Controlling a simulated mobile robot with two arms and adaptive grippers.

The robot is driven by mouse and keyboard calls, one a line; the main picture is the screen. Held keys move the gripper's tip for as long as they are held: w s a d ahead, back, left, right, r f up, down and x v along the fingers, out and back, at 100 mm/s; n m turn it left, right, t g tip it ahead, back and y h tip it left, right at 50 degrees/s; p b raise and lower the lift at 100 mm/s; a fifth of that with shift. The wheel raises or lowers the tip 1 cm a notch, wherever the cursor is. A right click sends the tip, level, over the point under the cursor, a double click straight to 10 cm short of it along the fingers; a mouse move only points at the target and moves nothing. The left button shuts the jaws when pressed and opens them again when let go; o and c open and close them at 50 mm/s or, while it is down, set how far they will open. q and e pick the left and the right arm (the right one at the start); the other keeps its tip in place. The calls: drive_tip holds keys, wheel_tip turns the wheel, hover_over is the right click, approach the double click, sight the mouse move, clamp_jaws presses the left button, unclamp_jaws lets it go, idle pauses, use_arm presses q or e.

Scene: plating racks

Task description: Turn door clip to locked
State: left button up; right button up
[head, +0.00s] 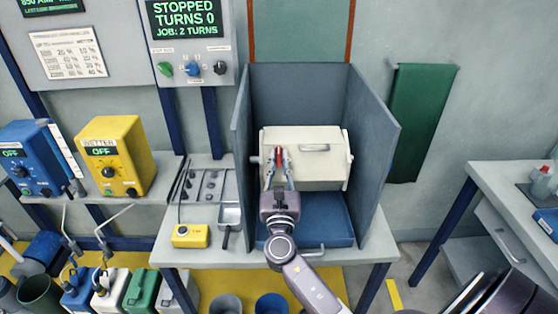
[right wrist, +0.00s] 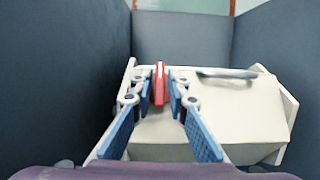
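The red door clip (head: 278,152) stands upright at the left part of the front of a cream barrel-like box (head: 320,168), which sits inside a grey-walled booth. My right gripper (head: 277,160) reaches in from the front, with its fingers on either side of the clip. In the right wrist view the clip (right wrist: 159,84) is between the blue finger pads (right wrist: 160,92), which look closed against it. The clip's lower part is partly hidden by the fingers.
The booth's side walls (head: 371,150) stand close on both sides. A blue tray (head: 330,222) lies below the box. A metal handle (head: 315,147) is on the box, right of the clip. A yellow device (head: 190,236) sits on the bench to the left.

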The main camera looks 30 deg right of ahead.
drive_tip(key=shift+o, duration=1)
drive_tip(key=shift+s+a+f, duration=0.1)
drive_tip(key=shift+s, duration=0.05)
drive_tip(key=v, duration=1.1)
drive_tip(key=shift+s+a, duration=0.15)
drive_tip(key=shift+s, duration=0.1)
